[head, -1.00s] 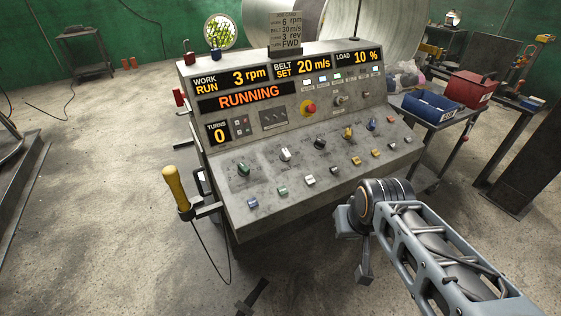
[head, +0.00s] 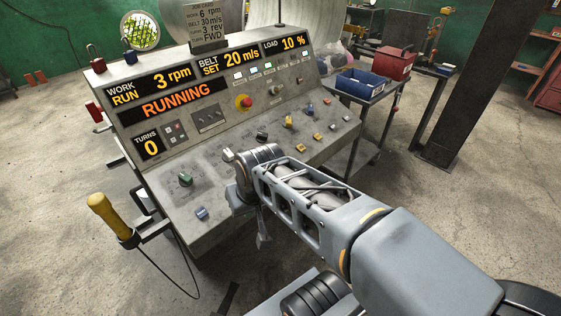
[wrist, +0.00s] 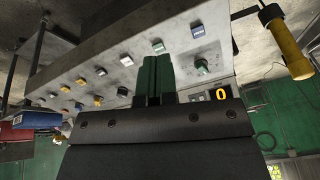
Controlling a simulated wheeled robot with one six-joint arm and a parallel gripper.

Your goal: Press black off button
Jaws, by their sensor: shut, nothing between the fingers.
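The grey control panel (head: 150,190) carries sloped rows of coloured knobs and buttons. In the wrist view, which shows the panel upside down, a dark button (wrist: 101,71) sits in the button row between a white button (wrist: 127,60) and a yellow one (wrist: 80,82). In the head view my arm covers that part of the row. My gripper (wrist: 155,58) is shut and empty, with green fingers pointing at the panel.
Knobs stand near the gripper: green (head: 185,179), white (head: 227,154) and black (head: 262,137). A red stop button (head: 244,101) is higher up. A yellow-handled lever (head: 108,215) stands at the left. The display (head: 170,102) reads RUNNING. A cart with a blue bin (head: 360,84) stands right.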

